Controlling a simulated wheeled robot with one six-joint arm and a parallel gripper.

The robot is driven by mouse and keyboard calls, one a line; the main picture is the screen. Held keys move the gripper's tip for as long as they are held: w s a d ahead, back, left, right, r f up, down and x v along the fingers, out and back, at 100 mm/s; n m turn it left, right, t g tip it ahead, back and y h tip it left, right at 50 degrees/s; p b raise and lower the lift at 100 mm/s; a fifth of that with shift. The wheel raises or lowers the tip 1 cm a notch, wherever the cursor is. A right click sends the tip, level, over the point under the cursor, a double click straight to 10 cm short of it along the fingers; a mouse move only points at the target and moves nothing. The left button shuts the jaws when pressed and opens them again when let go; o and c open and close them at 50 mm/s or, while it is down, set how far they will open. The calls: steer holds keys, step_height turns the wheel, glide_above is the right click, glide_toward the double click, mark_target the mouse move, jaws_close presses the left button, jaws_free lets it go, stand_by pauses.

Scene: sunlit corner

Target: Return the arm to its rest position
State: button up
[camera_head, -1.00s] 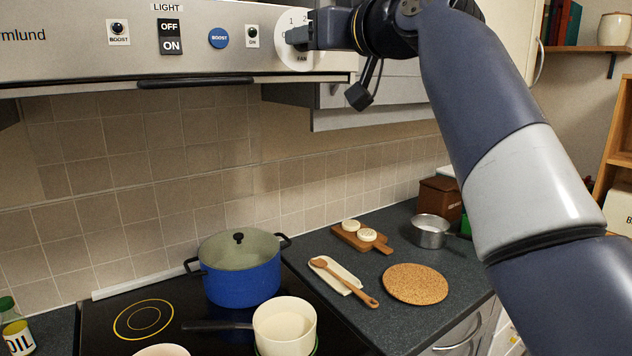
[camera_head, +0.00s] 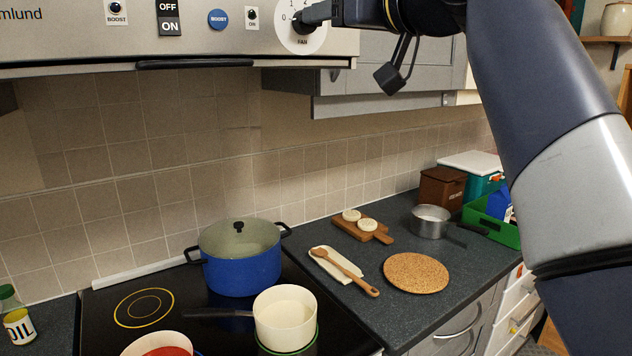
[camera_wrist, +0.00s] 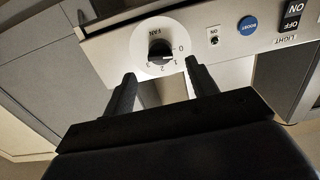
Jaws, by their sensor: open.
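My gripper (camera_head: 311,16) is at the right of the range hood panel, in front of the round white fan dial (camera_head: 296,42). In the wrist view the two dark fingers of my gripper (camera_wrist: 160,70) are spread apart with nothing between the tips. The black fan knob (camera_wrist: 160,51) sits beyond the tips on its white dial, apart from the fingers in that view. A pale mark on the knob appears to lie near the 1, but it is small. My arm runs from the hood down the right side of the head view.
The hood panel (camera_head: 70,45) and grey cabinet (camera_head: 400,105) are close to my arm. Below are a blue pot (camera_head: 240,273), a cream saucepan (camera_head: 285,325), a cork mat (camera_head: 416,273), a wooden board (camera_head: 377,236), a steel pan (camera_head: 430,226) and a green crate (camera_head: 490,227).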

steer(key=v, duration=0.5)
steer(key=w+a+m+p, duration=0.3)
steer(key=w+m+p, duration=0.1)
steer(key=m, duration=0.7)
steer(key=w+a+m+p, duration=0.3)
steer(key=w+m+p, duration=0.2)
steer(key=m, duration=0.6)
steer(key=shift+m+p, duration=0.3)
steer(key=shift+p, duration=0.9)
